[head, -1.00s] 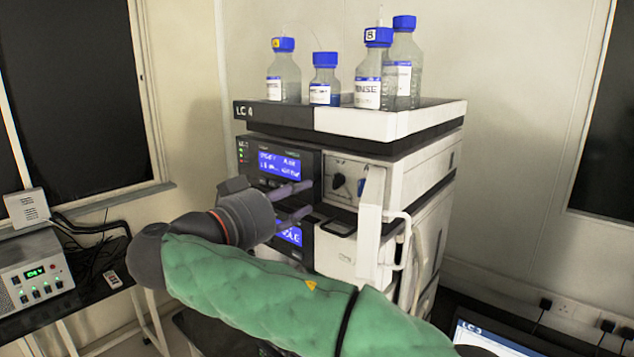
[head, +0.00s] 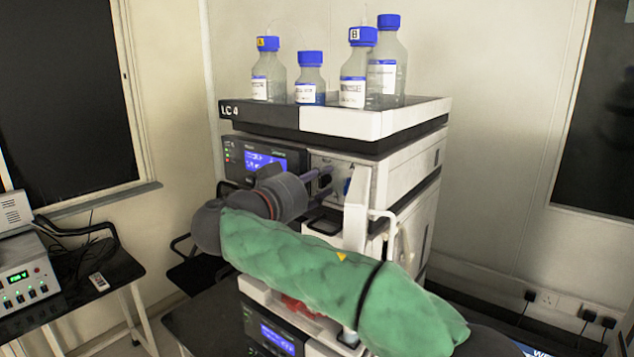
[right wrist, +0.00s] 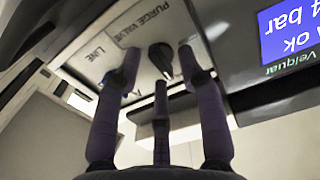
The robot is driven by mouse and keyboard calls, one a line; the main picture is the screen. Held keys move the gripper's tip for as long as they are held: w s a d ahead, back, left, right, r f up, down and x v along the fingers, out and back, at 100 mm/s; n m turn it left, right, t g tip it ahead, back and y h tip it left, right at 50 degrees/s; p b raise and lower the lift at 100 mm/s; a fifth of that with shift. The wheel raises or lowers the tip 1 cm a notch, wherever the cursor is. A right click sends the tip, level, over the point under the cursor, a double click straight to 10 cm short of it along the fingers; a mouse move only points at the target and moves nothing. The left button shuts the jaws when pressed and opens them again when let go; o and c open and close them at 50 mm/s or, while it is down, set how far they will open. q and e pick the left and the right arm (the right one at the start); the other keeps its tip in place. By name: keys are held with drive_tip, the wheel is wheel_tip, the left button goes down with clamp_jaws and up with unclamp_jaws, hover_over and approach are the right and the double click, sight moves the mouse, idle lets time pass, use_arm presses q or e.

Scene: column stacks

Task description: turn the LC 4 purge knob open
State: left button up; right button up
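The LC 4 stack (head: 258,112) stands ahead, its name on the top tray. Its purge valve knob (right wrist: 161,57) is small and black, on a white panel marked "PURGE VALVE" and "LINE" in the right wrist view. My right gripper (head: 322,182) reaches the panel from the left in the head view; its fingers partly cover the knob there. In the right wrist view the gripper (right wrist: 159,73) is open, with slim purple fingers spread on either side of the knob and a third below it. I cannot tell whether any finger touches the knob. My left gripper is out of view.
Several blue-capped bottles (head: 352,82) stand in the tray above the panel. A lit display (head: 262,161) is left of the knob. A white upright part (head: 356,205) juts out to its right. A side table with a control box (head: 25,280) stands at the left.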

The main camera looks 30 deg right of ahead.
clamp_jaws()
drive_tip(key=shift+n, duration=0.3)
drive_tip(key=n, duration=0.2)
drive_tip(key=shift+n, duration=0.4)
drive_tip(key=n, duration=0.2)
drive_tip(key=shift+w+r+n+p, duration=0.1)
drive_tip(key=shift+n+p, duration=0.2)
drive_tip(key=shift+p, duration=0.1)
drive_tip(key=n+p, duration=0.2)
drive_tip(key=n, duration=0.3)
drive_tip(key=shift+w+a+r+n, duration=0.1)
drive_tip(key=shift+n, duration=0.2)
drive_tip(key=n+p, duration=0.3)
drive_tip(key=n, duration=0.1)
drive_tip(key=shift+w+n, duration=0.1)
drive_tip(key=shift+n, duration=0.2)
drive_tip(key=shift+f, duration=0.2)
